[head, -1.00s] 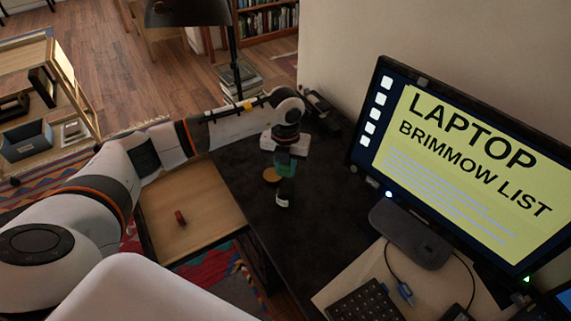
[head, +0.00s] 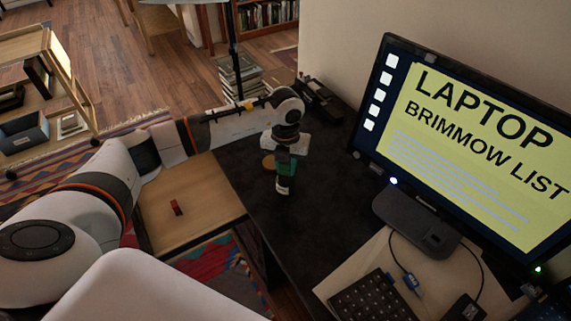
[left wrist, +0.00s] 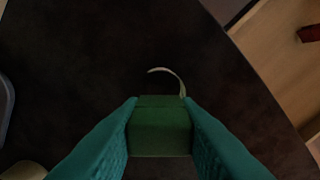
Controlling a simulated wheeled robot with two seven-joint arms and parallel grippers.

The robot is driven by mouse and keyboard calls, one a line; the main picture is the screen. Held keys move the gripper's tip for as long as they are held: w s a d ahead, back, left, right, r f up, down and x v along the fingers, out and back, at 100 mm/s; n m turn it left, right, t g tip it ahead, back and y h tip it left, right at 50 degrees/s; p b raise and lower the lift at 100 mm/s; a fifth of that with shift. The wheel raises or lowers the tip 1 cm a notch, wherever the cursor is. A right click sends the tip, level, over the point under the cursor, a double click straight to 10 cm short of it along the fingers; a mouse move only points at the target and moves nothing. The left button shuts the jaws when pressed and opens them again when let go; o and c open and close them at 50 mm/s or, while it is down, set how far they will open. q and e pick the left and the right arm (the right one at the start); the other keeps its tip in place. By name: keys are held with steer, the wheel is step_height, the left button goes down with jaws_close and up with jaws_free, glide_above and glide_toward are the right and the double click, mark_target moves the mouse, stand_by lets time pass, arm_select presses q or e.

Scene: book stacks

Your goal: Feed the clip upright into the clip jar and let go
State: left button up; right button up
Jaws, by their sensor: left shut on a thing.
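My left gripper (head: 286,168) is over the dark desk in the head view, pointing down. In the left wrist view its teal fingers (left wrist: 162,128) are shut on a green block-like piece, which I take as the clip (left wrist: 160,132). A pale curved edge (left wrist: 182,84) shows just beyond the clip and may be the rim of the clip jar. In the head view a small dark and white thing (head: 282,190), possibly the jar, is right below the fingers. Whether the clip is inside it or above it I cannot tell. My right gripper is not in view.
A red piece (head: 176,208) lies on the wooden table (head: 200,190). The desk around the gripper is mostly bare.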

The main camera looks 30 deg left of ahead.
arm_select(q)
steer(key=shift+s+f, duration=0.45)
steer(key=shift+f, duration=0.3)
steer(key=o, duration=0.9)
steer(key=shift+d, duration=0.1)
steer(key=shift+o, duration=0.3)
steer(key=shift+w+r+b, duration=0.15)
steer(key=shift+r+b, duration=0.25)
steer(key=shift+r, duration=0.1)
steer(key=shift+o, duration=0.3)
step_height(320, 180, up, 11)
steer(key=shift+w+r+b, duration=0.15)
steer(key=shift+r+b, duration=0.05)
steer(key=shift+b, duration=0.5)
steer(key=shift+r, duration=0.55)
